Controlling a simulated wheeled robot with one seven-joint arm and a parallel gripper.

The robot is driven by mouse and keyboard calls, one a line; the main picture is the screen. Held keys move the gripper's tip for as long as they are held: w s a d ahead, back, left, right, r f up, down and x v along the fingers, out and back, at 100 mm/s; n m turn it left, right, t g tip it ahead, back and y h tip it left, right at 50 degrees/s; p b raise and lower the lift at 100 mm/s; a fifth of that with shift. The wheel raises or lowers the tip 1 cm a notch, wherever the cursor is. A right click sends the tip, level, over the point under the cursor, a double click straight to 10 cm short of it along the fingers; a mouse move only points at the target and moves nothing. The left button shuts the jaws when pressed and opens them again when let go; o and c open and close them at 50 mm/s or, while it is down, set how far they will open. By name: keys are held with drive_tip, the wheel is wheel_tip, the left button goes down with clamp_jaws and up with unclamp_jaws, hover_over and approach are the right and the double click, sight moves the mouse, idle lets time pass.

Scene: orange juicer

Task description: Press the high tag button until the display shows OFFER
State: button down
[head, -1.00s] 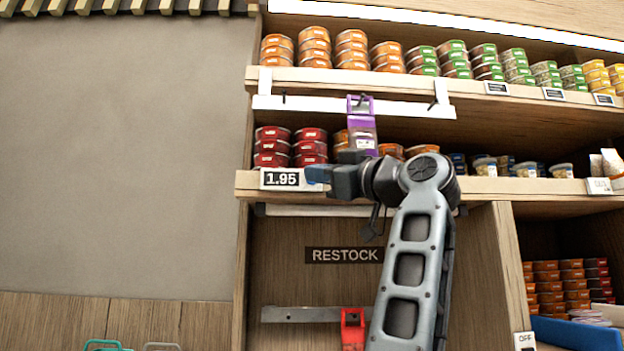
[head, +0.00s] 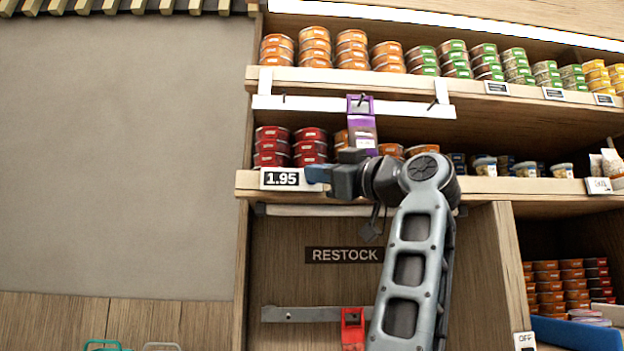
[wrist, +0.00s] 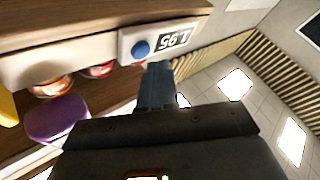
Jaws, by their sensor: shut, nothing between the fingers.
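The high tag (head: 282,179) is a white price tag on the edge of the middle shelf, and its display reads 1.95. In the wrist view the tag (wrist: 154,33) appears upside down, with a round blue button (wrist: 140,48) beside the display. My gripper (head: 317,174) is shut and empty, its blue fingertips at the tag's right end in the head view. In the wrist view the fingertips (wrist: 157,70) lie just below the tag and beside the button, which is uncovered there. I see no clear contact with the button. In the head view the button is not visible.
A purple package (head: 361,128) hangs from a white rail (head: 410,109) above the gripper. Red cans (head: 310,146) stand behind the tag. A RESTOCK label (head: 344,255) and a red item (head: 353,328) on a lower rail are below. The wall at left is clear.

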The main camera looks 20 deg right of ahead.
drive_tip(key=shift+w+d, duration=0.1)
drive_tip(key=shift+w, duration=0.05)
idle(0.5)
drive_tip(key=shift+w, duration=0.25)
drive_tip(key=shift+w+d, duration=0.2)
drive_tip(key=shift+w, duration=0.2)
idle(0.8)
drive_tip(key=shift+s, duration=0.1)
drive_tip(key=shift+s+a, duration=0.3)
drive_tip(key=shift+s, duration=0.4)
drive_tip(key=shift+s+a+b, duration=0.2)
drive_tip(key=shift+s+a, duration=0.05)
drive_tip(key=shift+s, duration=0.55)
drive_tip(key=shift+s+a+b, duration=0.25)
drive_tip(key=shift+s, duration=0.55)
drive_tip(key=shift+s+a+b, duration=0.2)
drive_tip(key=shift+s+a, duration=0.05)
drive_tip(key=shift+s, duration=0.55)
drive_tip(key=shift+s, duration=0.1)
